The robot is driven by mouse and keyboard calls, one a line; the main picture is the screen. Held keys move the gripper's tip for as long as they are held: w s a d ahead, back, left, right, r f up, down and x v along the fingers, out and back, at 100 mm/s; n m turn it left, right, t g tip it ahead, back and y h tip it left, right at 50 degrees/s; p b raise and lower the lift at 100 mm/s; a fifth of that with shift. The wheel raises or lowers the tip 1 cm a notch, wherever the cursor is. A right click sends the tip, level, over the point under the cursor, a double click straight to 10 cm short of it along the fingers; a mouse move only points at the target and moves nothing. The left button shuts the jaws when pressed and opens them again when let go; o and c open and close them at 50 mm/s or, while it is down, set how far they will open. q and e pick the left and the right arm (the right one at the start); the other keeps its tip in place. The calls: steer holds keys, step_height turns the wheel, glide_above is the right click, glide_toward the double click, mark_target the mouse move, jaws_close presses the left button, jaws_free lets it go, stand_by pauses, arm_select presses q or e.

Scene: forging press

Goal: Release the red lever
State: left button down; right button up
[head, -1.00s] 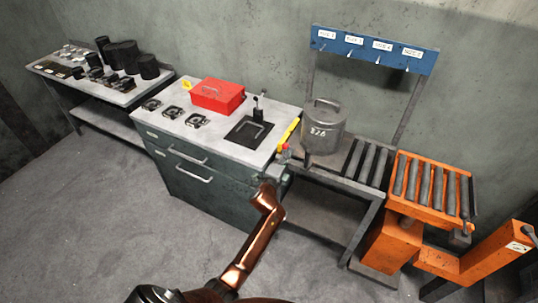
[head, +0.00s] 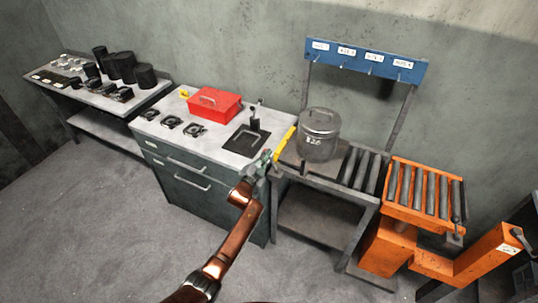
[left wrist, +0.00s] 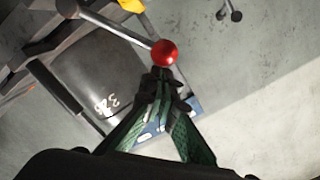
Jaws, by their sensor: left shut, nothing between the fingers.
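The red lever shows in the left wrist view as a red ball knob (left wrist: 164,53) on a bare metal rod (left wrist: 112,27). My left gripper (left wrist: 160,80) has its green fingers closed and empty, with the tips right beside the knob. I cannot tell whether they touch it. In the head view my left gripper (head: 264,160) is at the front right corner of the grey cabinet (head: 205,192), and I cannot make out the red knob there. My right gripper is in neither view.
A lidded pot (head: 319,140) stands on the roller table right of the cabinet, beside a yellow bar (head: 284,143). A red box (head: 214,104) sits on the cabinet top. An orange roller stand (head: 425,208) is further right. The floor in front is clear.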

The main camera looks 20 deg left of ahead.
arm_select(q)
steer(key=shift+a+f, duration=0.1)
steer(key=shift+a, duration=0.15)
stand_by(0.3)
steer(key=s+d+r+p, duration=0.1)
steer(key=s+r+p, duration=0.1)
steer(key=s, duration=0.9)
steer(key=shift+d+r+p, duration=0.4)
steer(key=shift+r, duration=0.2)
steer(key=shift+f, duration=0.1)
